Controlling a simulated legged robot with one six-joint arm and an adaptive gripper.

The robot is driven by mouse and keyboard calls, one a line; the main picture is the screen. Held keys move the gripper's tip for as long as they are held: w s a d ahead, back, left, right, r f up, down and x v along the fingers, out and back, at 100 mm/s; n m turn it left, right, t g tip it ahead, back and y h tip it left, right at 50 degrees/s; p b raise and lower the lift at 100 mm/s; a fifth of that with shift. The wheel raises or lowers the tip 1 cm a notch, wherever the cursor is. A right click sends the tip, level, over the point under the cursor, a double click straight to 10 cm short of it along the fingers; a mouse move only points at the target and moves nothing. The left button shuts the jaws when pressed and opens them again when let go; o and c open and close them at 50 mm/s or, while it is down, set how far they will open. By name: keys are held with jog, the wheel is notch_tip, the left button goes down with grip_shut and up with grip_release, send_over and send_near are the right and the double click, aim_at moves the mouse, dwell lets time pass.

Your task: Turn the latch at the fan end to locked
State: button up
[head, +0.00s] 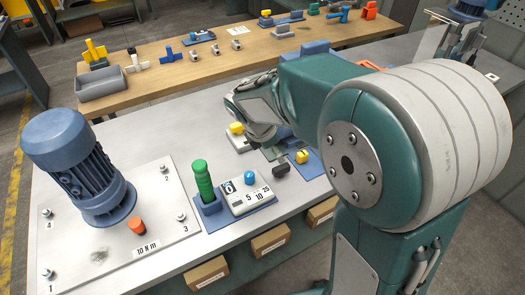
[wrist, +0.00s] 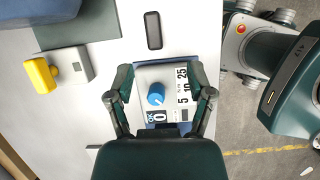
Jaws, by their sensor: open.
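A yellow handle (head: 236,128) on a pale grey block stands on the metal bench; it also shows in the wrist view (wrist: 40,75), left of my gripper. A second yellow handle (head: 301,156) sits further right on a blue base. I cannot tell which, if either, is the latch at the fan end, and no locked mark is readable. My gripper (wrist: 161,80) is open and empty. In the wrist view its fingers frame a grey panel (wrist: 178,72) with a blue knob (wrist: 156,94); contact cannot be judged. In the head view its fingertips are not clear.
A blue motor (head: 72,165) stands on a numbered plate (head: 150,225) at left. A green-handled tool (head: 203,180) stands beside the panel. A black block (wrist: 153,30) lies nearby. A wooden table (head: 195,72) with small parts is behind.

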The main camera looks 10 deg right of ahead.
aim_at(283, 166)
jog(key=shift+n, duration=0.4)
jog(key=x, duration=0.7)
jog(key=w+x, duration=0.1)
jog(key=x, duration=0.3)
jog(key=shift+a, duration=0.35)
jog(key=shift+w+d+f, duration=0.1)
jog(key=shift+d+f, duration=0.1)
jog(key=shift+d, duration=0.1)
jog(key=shift+a, duration=0.1)
grip_shut()
